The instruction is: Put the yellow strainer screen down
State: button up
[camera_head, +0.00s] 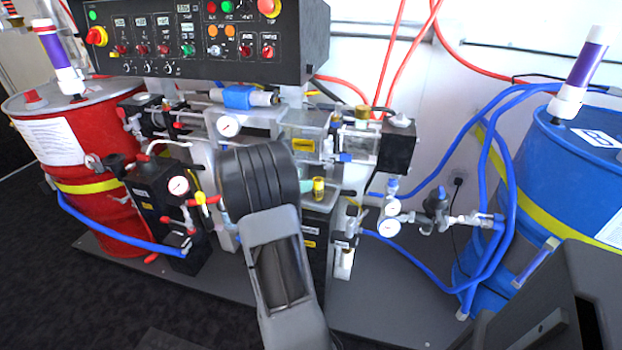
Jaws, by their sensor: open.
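The yellow strainer screen (318,188) is a small yellow cylinder with a darker band. It appears upright on a pale green surface (310,204) at the top of a dark unit in the middle of the machine. My arm comes up from the bottom of the view, and its black rounded wrist part is just left of the screen in the picture. My gripper's fingers are hidden behind this wrist. No finger shows around the yellow screen.
A red drum (95,200) stands left and a blue drum (560,170) right. A black control panel (205,40) hangs above. Gauges, valves and blue hoses (495,200) crowd the machine. The grey base plate (390,300) has bare room at front right.

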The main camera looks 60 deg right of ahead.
jog(key=p+v, duration=0.1)
jog(key=v, duration=0.6)
jog(key=s+a+m+t+y, duration=0.2)
jog(key=a+m+t+y, duration=0.1)
jog(key=a, duration=0.8)
jog(key=s+a+m+t+y, duration=0.2)
jog(key=a+m+y, duration=0.3)
jog(key=a, duration=0.6)
jog(key=s+a+m+t+y, duration=0.2)
jog(key=a+m+t+y, duration=0.2)
jog(key=a, duration=0.8)
jog(key=shift+s+f+m, duration=0.3)
jog(key=shift+f, duration=0.15)
jog(key=w+p+v, duration=0.2)
jog(key=p+v, duration=0.7)
jog(key=w+r+p+v, duration=0.1)
jog(key=w+p+v, duration=0.1)
jog(key=p+v, duration=0.7)
jog(key=shift+r+t+p, duration=0.35)
jog(key=shift+r+t, duration=0.05)
jog(key=shift+r, duration=0.3)
